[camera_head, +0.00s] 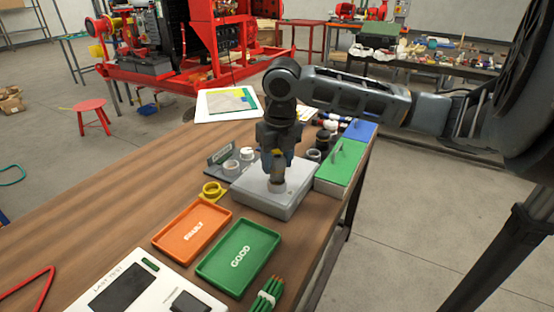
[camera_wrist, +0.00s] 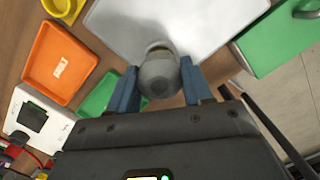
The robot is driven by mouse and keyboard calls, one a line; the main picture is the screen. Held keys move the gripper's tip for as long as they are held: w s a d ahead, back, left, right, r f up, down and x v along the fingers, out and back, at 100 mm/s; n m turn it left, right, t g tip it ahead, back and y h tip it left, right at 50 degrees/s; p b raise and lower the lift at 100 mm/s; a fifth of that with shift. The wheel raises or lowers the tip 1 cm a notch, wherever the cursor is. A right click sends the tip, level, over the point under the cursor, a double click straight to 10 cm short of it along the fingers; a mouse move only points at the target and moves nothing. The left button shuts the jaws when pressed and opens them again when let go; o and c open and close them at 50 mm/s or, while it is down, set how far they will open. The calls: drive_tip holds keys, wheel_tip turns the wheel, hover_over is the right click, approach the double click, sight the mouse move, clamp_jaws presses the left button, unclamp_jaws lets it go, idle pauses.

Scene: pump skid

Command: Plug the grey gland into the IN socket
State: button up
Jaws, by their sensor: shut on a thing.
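My gripper (camera_head: 277,160) points down over a light grey box (camera_head: 258,203) on the wooden bench. In the wrist view its two blue fingers (camera_wrist: 160,88) are shut on the rounded grey gland (camera_wrist: 158,72). The lower end of the gland (camera_head: 277,184) shows under the fingers, at the box's top face. I cannot tell whether it is seated in a socket, or read an IN mark. The box top also shows as a pale plate in the wrist view (camera_wrist: 205,22).
An orange tray (camera_head: 172,242) and a green GOOD tray (camera_head: 218,266) lie in front. Green (camera_head: 334,175) and blue (camera_head: 362,130) boxes stand right.

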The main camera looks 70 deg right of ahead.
drive_tip(key=shift+f+b, duration=1.05)
drive_tip(key=shift+f, duration=0.25)
drive_tip(key=o, duration=1.3)
drive_tip(key=shift+c, duration=0.2)
drive_tip(key=r, duration=0.7)
drive_tip(key=shift+s+a+r, duration=0.3)
drive_tip(key=shift+r, duration=0.1)
